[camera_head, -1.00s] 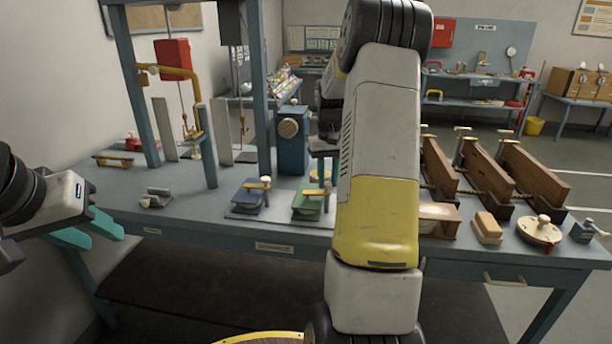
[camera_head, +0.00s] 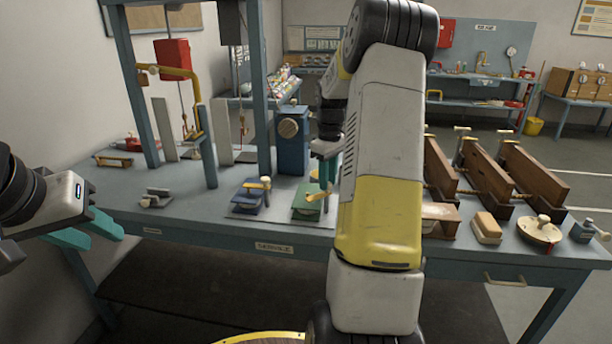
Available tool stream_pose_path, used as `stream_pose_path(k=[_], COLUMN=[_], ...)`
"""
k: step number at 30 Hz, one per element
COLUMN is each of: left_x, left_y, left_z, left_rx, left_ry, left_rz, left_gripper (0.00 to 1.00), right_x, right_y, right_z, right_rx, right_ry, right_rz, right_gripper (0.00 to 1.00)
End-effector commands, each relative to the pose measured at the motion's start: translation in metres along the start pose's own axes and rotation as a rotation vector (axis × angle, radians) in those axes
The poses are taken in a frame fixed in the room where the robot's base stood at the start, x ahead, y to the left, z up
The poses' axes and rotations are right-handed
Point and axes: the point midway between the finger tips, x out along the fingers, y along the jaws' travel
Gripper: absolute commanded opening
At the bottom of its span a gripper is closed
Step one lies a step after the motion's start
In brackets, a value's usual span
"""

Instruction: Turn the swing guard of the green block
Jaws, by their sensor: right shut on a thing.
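The green block (camera_head: 303,207) sits on a grey plate on the bench, left of my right arm. Its yellow swing guard (camera_head: 316,196) lies slantwise across the top. My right gripper (camera_head: 326,180) points down from above, its teal fingers at the far end of the guard. It is shut on the guard there; the exact contact is small and partly hidden by the fingers and my arm. My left gripper (camera_head: 93,233) is open and empty at the left, in front of the bench edge.
A blue block (camera_head: 246,202) with a similar yellow bar stands just left of the green block. A blue box with a round knob (camera_head: 292,150) stands behind. Wooden vises (camera_head: 480,178) and a round device (camera_head: 539,231) are at the right.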

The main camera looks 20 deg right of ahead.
Motion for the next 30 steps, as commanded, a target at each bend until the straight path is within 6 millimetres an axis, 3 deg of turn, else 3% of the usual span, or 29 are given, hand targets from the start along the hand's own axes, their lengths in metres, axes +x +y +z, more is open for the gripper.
stream_pose_path(k=[13, 14, 17, 26, 30], left_x=[0.000, 0.000, 0.000, 0.000, 0.000], left_y=[0.000, 0.000, 0.000, 0.000, 0.000], left_z=[0.000, 0.000, 0.000, 0.000, 0.000], left_rx=[0.000, 0.000, 0.000, 0.000, 0.000], left_ry=[0.000, 0.000, 0.000, 0.000, 0.000], left_rz=[0.000, 0.000, 0.000, 0.000, 0.000], left_gripper=[0.36, 0.36, 0.36, 0.36, 0.36], right_x=[-0.001, -0.001, -0.001, -0.001, -0.011], right_y=[0.001, 0.001, 0.001, 0.000, 0.001], right_z=[0.000, 0.000, 0.000, 0.000, -0.001], right_rx=[-0.012, -0.012, -0.011, -0.011, -0.012], right_ry=[0.001, 0.001, 0.001, 0.001, 0.002], right_rz=[0.002, 0.002, 0.002, 0.001, 0.003], right_gripper=[0.00, 0.28, 0.48, 0.48, 0.48])
